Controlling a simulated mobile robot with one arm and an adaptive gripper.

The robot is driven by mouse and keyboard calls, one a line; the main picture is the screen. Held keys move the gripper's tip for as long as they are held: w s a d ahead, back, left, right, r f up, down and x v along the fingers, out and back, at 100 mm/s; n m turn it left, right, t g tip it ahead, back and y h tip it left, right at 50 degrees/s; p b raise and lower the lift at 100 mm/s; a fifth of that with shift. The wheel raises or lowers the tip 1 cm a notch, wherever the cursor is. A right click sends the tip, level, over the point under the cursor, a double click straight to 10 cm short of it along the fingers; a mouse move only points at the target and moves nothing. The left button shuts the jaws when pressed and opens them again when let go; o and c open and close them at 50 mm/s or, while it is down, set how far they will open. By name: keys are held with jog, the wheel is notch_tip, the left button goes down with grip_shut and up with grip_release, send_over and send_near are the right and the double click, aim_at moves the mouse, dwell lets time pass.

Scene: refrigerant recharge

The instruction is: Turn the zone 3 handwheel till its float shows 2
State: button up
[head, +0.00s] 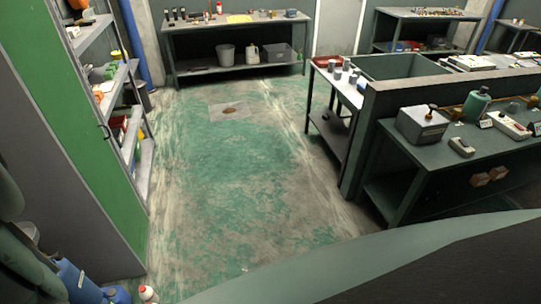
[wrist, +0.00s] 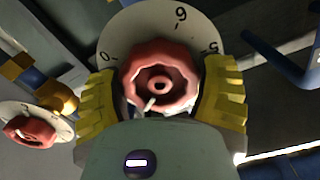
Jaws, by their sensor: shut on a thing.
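In the wrist view a red scalloped handwheel (wrist: 158,72) sits in front of a pale round dial (wrist: 140,28) with dark numerals around its rim. A small pale pointer mark shows at the lower edge of the wheel. My gripper (wrist: 160,98) has its yellow ribbed fingers on either side of this handwheel, shut on it. A second red handwheel (wrist: 30,131) on a similar pale dial stands at the left, apart from my gripper. I cannot read a zone label on either, and no float is visible. The head view shows neither handwheel.
A brass fitting (wrist: 58,95) is by the second dial, and a blue bar (wrist: 285,60) is at the right.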

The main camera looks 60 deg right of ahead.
jog(key=o, duration=1.1)
jog(key=shift+r, duration=0.1)
jog(key=shift+n, duration=0.3)
